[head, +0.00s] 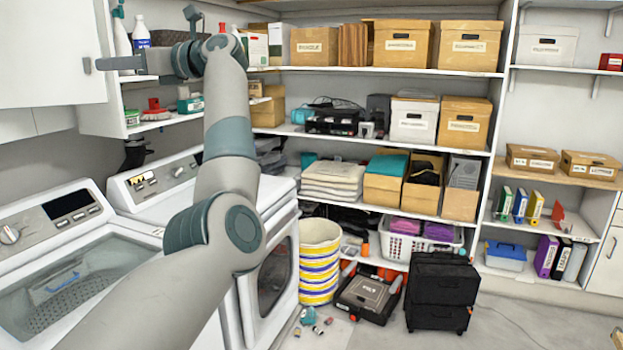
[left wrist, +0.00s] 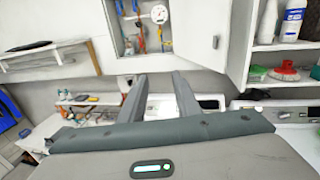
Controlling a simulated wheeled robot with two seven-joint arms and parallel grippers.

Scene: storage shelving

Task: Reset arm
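My left arm rises through the middle of the head view. My right gripper is in neither view.
Two white washing machines (head: 90,262) stand below the arm. Shelves with cardboard boxes (head: 400,43) fill the back wall. Floor at the lower right is mostly clear.

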